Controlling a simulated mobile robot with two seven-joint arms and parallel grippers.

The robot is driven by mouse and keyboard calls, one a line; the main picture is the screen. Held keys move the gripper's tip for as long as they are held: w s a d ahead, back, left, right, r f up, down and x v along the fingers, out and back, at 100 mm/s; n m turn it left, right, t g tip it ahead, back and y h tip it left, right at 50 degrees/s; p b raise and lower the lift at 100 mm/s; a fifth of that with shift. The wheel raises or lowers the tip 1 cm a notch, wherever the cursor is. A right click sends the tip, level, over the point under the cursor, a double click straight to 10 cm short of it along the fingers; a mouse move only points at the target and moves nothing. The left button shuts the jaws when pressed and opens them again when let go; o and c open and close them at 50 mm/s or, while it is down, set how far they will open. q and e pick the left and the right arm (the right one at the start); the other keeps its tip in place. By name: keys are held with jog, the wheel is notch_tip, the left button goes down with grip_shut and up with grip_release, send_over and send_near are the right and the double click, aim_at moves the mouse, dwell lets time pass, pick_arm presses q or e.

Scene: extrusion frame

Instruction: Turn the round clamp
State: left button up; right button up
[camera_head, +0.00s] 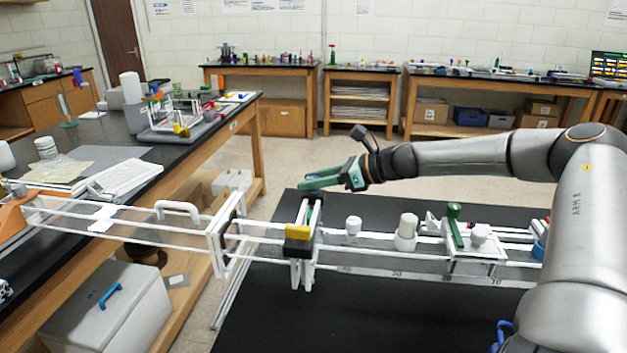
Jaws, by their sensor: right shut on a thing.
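My right gripper (322,180) has green fingers and reaches in from the right to the top of an upright white bracket on the extrusion frame (385,262). It is shut on a dark rounded piece (312,194) at the bracket's top, which appears to be the round clamp. The fingers hide much of it, so its turn angle cannot be told. A yellow block (298,231) and a black block sit on the bracket just below. My left gripper is not in view.
White knobs (405,232) and a green upright lever (454,226) stand along the frame to the right. A clear rail section with a white handle (177,210) extends left. The black tabletop (300,320) in front is clear. A grey box (105,305) sits lower left.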

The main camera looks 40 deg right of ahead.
grip_shut()
jog(key=shift+r, duration=0.1)
jog(key=shift+m+t+h, duration=0.4)
jog(key=shift+m+h, duration=0.4)
jog(key=shift+a+m+t+h, duration=0.1)
jog(key=shift+m+t+h, duration=0.2)
jog(key=shift+m+h, duration=0.55)
jog(key=m+h, duration=0.3)
jog(key=h, duration=0.1)
jog(key=shift+f+b, duration=0.25)
jog(key=shift+b, duration=0.1)
jog(key=shift+r+m+g+h+b, duration=0.1)
jog(key=shift+m+g+h+b, duration=0.45)
jog(key=shift+m+h, duration=1.15)
jog(key=shift+h, duration=0.25)
